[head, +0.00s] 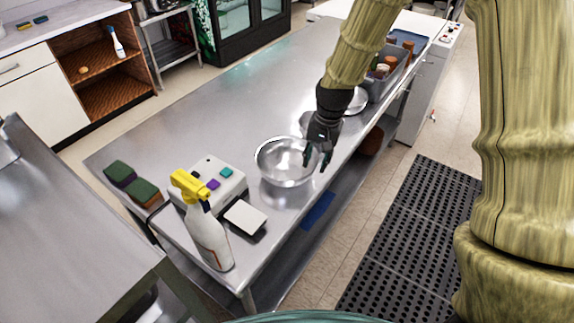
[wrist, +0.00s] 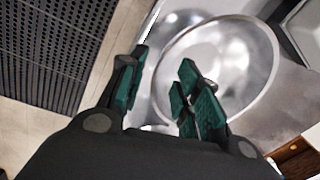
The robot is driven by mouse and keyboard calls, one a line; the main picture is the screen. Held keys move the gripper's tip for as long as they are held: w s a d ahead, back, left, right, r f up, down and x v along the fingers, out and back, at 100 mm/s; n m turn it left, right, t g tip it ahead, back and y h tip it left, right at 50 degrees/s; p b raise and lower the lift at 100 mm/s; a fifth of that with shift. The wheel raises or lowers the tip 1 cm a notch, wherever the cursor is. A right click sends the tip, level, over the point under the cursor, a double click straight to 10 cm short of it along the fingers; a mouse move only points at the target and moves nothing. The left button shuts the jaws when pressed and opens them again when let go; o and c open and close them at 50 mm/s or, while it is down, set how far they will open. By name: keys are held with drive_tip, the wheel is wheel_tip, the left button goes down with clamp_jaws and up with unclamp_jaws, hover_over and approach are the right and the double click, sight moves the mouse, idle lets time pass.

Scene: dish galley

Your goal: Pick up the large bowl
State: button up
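The large bowl (head: 287,163) is a shiny metal bowl standing upright on the steel counter in the head view. It fills the upper middle of the wrist view (wrist: 228,62). My gripper (head: 319,156) is at the bowl's right side. Its green-padded fingers (wrist: 160,88) are apart, with the near part of the bowl's rim showing between and beyond them in the wrist view. I cannot tell whether either finger touches the bowl.
On the steel counter (head: 220,110), a spray bottle (head: 208,235), a box with coloured buttons (head: 209,184) and green sponges (head: 132,180) stand left of the bowl. A grey bin of bottles (head: 385,80) stands behind my gripper. A black mat (head: 410,240) lies on the floor.

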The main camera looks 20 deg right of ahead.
drive_tip(key=shift+w+f+p, duration=0.25)
drive_tip(key=shift+f+p, duration=0.05)
drive_tip(key=shift+f, duration=0.3)
drive_tip(key=shift+w+f+p, duration=0.25)
drive_tip(key=shift+f, duration=1.4)
clamp_jaws()
